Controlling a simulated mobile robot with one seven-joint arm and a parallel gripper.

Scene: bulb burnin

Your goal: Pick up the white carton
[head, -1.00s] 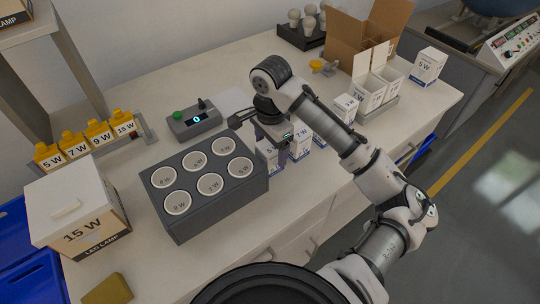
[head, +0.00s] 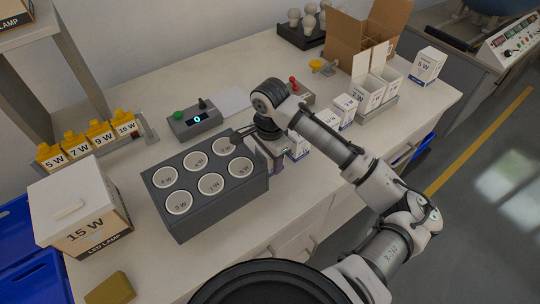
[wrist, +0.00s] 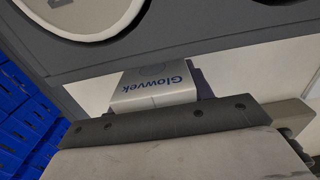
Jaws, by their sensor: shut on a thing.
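My gripper (head: 270,152) is low at the right end of the dark grey block with round sockets (head: 178,225). It is shut on a white carton (wrist: 155,85), which shows between the jaws in the wrist view with blue "Glowvek" lettering. In the head view my gripper and wrist hide most of that carton. I cannot tell whether it touches the table. Another white carton (head: 298,146) stands just right of my gripper, and more white cartons (head: 345,106) stand farther right.
A control box (head: 195,121) with a green button sits behind the block. An open cardboard box (head: 355,40) and a tray of white cartons (head: 370,92) stand at the back right. A "15 W" lamp box (head: 85,222) is at the left. Bare table lies in front of the block.

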